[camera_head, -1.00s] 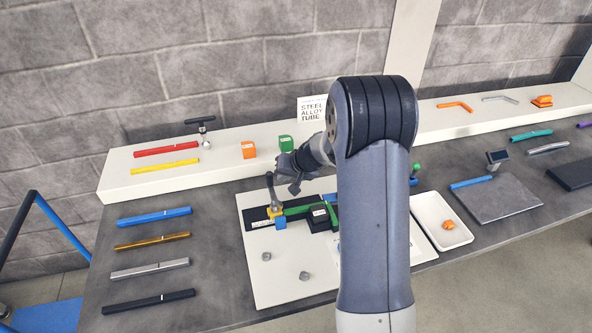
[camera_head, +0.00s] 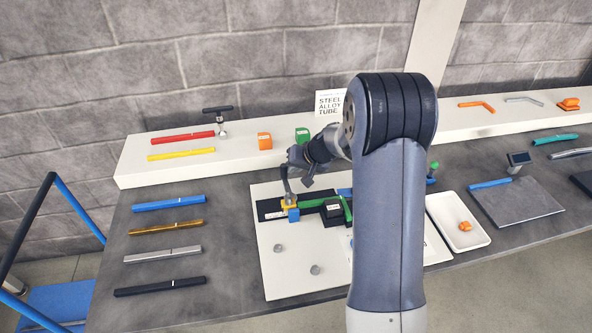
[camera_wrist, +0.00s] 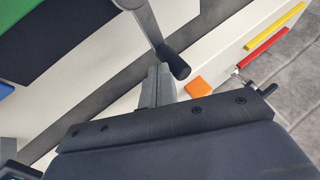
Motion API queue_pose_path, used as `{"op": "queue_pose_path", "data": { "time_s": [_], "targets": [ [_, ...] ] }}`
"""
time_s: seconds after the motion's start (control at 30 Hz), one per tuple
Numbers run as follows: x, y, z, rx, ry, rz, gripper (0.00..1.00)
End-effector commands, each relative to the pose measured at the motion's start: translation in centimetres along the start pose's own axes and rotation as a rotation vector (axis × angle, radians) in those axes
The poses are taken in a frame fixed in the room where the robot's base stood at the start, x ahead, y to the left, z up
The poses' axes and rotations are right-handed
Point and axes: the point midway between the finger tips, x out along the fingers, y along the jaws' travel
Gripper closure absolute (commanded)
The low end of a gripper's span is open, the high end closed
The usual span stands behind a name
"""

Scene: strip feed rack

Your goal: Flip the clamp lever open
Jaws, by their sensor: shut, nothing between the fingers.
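The clamp has a yellow base (camera_head: 290,203) on the dark fixture strip, with a blue block at its front. Its grey lever (camera_head: 286,186) stands roughly upright above the base in the head view. In the wrist view the lever's grey bar (camera_wrist: 143,20) runs down from the top edge to a black knob (camera_wrist: 176,64). My gripper (camera_wrist: 158,75) is shut and empty, its fingertips right beside the knob. I cannot tell whether they touch. In the head view my gripper (camera_head: 296,163) is just above and right of the lever, partly hidden by its own wrist.
A green bar (camera_head: 332,204) and a black block lie right of the clamp on a white board (camera_head: 283,262). A white shelf (camera_head: 135,177) with orange and green cubes stands behind. A white tray (camera_head: 480,240) is at right; several bars lie at left.

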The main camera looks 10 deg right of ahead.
Motion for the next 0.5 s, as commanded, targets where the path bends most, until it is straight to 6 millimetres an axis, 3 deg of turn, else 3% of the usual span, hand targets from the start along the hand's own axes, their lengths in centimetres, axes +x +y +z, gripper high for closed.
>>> {"op": "queue_pose_path", "data": {
  "time_s": [0.5],
  "targets": [
    [1.5,-1.4,0.1,-0.245,-0.126,-0.129,1.0]
  ]
}}
